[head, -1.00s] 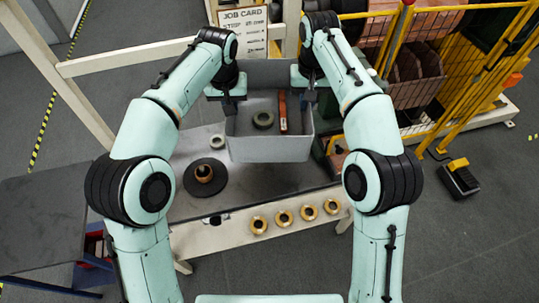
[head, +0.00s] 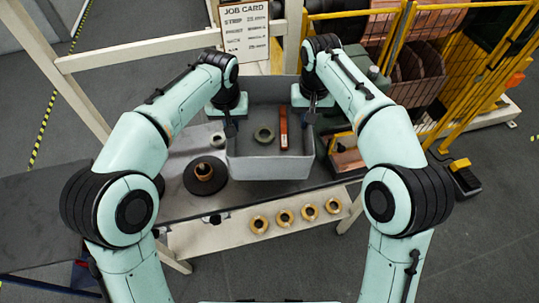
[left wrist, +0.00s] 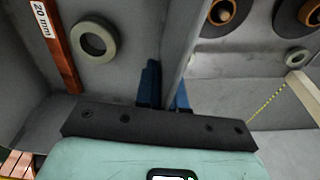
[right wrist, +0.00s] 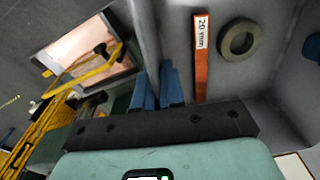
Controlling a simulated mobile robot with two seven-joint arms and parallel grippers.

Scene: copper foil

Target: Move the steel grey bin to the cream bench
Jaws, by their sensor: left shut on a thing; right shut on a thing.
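The steel grey bin (head: 270,167) is an open box, roughly level, low over or on the dark top of the cream bench (head: 200,241); I cannot tell whether it touches. A grey-green ring (head: 264,134) and a red-brown bar (head: 283,128) marked 20 mm lie inside it. My left gripper (head: 230,128) is shut on the bin's left wall; its blue fingers straddle the wall in the left wrist view (left wrist: 166,90). My right gripper (head: 310,116) is shut on the right wall, also seen in the right wrist view (right wrist: 160,88). The bin's underside is hidden.
A dark disc (head: 190,185) with a bronze bushing stands left of the bin, with a small ring (head: 217,141) behind it. Several brass rings (head: 285,217) line the bench front. A job card (head: 245,30) stands behind. A copper-coloured tray (head: 345,155) is at right.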

